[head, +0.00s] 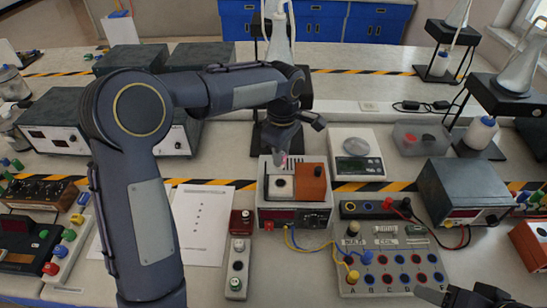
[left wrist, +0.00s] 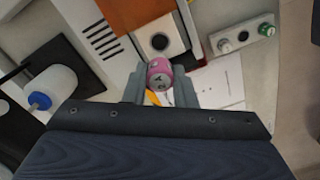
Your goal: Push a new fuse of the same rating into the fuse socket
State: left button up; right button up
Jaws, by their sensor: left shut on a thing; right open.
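My left gripper (head: 284,157) is shut on a small pink fuse (left wrist: 159,76), over the instrument box (head: 296,214). The left wrist view shows the fuse between the two fingers (left wrist: 159,90), its round end facing the camera. The fuse socket (head: 281,187) is a dark round hole in a pale plate on the box's top. In the left wrist view the socket (left wrist: 160,41) shows just beyond the fuse, uncovered. I cannot tell the height gap between them, nor read the rating. My right gripper (head: 450,296) is open at the bottom right, partly cut off.
A terminal strip (head: 237,266) and a paper sheet (head: 202,222) lie to the left. A panel with coloured sockets (head: 390,266) and leads is at the right front. A scale (head: 358,158) stands behind right.

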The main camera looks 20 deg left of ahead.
pick_arm(q)
jog(key=shift+f+b, duration=2.05)
jog(key=shift+f, duration=0.5)
jog(key=shift+f+b, duration=0.35)
jog(key=shift+f, duration=0.25)
jog(key=shift+f+b, duration=0.85)
jog(key=shift+f, duration=0.35)
jog(key=o, duration=1.5)
jog(key=shift+c, duration=0.2)
jog(key=shift+r, duration=0.1)
jog(key=shift+r+p, duration=2.65)
jog(key=shift+r, duration=0.6)
